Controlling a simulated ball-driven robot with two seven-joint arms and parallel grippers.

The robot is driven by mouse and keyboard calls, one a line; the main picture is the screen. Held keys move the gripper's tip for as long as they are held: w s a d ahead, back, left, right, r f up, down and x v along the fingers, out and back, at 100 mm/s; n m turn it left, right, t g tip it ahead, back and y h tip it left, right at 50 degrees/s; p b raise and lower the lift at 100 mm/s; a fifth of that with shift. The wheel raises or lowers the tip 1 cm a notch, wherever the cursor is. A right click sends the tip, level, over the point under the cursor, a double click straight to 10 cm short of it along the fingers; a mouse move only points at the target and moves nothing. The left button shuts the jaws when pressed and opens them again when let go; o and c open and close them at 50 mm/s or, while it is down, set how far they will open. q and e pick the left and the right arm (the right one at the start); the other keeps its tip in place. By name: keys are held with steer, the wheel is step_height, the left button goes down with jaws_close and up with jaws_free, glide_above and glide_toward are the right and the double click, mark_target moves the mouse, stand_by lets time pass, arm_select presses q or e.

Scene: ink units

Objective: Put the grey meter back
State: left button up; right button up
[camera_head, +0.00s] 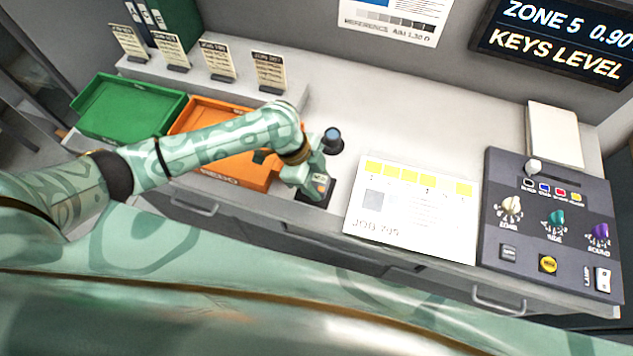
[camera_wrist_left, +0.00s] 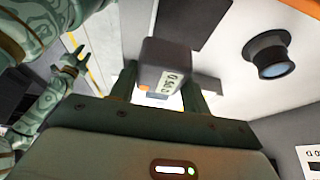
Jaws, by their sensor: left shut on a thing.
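The grey meter (camera_wrist_left: 166,66) is a small dark grey block with a pale label on its near end and an orange spot. My left gripper (camera_wrist_left: 158,95) is shut on it in the left wrist view. In the head view my left gripper (camera_head: 306,178) is low over the desk's front part, between the orange tray and the white job sheet, and mostly hides the meter. A dark flat piece (camera_head: 321,190) shows at the fingers; I cannot tell whether the meter touches it. My right gripper (camera_wrist_left: 76,60) shows small at the left of the wrist view, its fingers unclear.
A dark round eyepiece with a blue lens (camera_head: 333,137) stands just behind the gripper. The orange tray (camera_head: 200,112) and green tray (camera_head: 128,88) lie left. The job sheet (camera_head: 414,212) and knob console (camera_head: 522,212) lie right. The desk behind the sheet is clear.

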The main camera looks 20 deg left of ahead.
mark_target(317, 178)
arm_select(q)
steer(key=w+f, duration=0.2)
steer(key=f, duration=0.1)
steer(key=shift+w+a+b, duration=0.15)
steer(key=shift+a+b, duration=0.2)
steer(key=shift+b, duration=0.05)
steer(key=shift+w+f+b, duration=0.15)
steer(key=shift+f, duration=0.7)
steer(key=shift+w+f+b, duration=0.1)
steer(key=shift+f+b, duration=0.05)
steer(key=shift+f, duration=0.7)
steer(key=shift+a, duration=0.1)
steer(key=o, duration=1)
steer(key=shift+f, duration=0.1)
steer(key=shift+o, duration=0.2)
steer(key=shift+a+r, duration=0.1)
steer(key=shift+r, duration=0.25)
steer(key=p+v, duration=0.2)
steer(key=v, duration=0.9)
steer(key=shift+r, duration=0.3)
steer(key=shift+s, duration=0.1)
